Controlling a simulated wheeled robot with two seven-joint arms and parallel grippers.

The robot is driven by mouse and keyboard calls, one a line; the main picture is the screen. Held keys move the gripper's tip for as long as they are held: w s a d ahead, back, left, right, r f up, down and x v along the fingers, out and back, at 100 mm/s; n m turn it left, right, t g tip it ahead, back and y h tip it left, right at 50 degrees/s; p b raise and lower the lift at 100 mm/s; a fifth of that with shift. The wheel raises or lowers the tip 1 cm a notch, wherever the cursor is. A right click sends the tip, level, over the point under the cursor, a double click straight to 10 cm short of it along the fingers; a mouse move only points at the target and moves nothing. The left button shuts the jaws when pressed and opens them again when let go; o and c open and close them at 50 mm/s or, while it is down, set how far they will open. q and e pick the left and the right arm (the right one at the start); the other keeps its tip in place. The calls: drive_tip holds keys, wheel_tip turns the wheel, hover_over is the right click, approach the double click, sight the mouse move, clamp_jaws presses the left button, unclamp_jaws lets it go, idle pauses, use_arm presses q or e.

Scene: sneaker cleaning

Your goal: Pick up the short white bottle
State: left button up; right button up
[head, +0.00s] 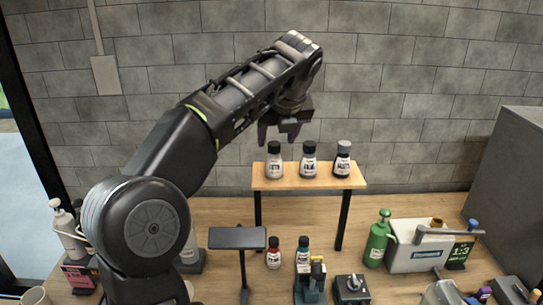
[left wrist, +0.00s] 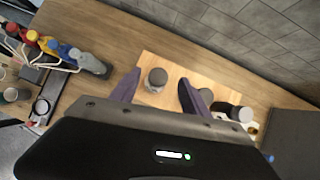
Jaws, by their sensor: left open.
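The short white bottle (head: 274,169) has a dark cap and a dark label. It stands upright at the left end of a small raised wooden shelf (head: 262,184). My left gripper (head: 278,135) is open and empty just above it, fingers pointing down. In the left wrist view a dark-capped pale bottle (left wrist: 155,86) shows between the two spread fingers, apparently the same one. I cannot tell whether the fingers touch it. My right gripper is not in view.
A grey-labelled bottle (head: 309,166) and a darker bottle (head: 342,164) stand to the right on the same shelf. A brick wall (head: 400,120) is behind.

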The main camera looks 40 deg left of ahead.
sight(273, 154)
use_arm(q)
drive_tip(key=shift+s+d+r, duration=0.25)
drive_tip(key=shift+s, duration=0.1)
drive_tip(key=shift+b+x, duration=0.35)
drive_tip(key=shift+x, duration=1.2)
drive_tip(key=shift+r, duration=0.1)
drive_tip(key=shift+d, duration=0.1)
drive_tip(key=shift+p+x, duration=0.45)
drive_tip(key=shift+x, duration=2.25)
drive_tip(key=shift+s, duration=0.2)
clamp_jaws()
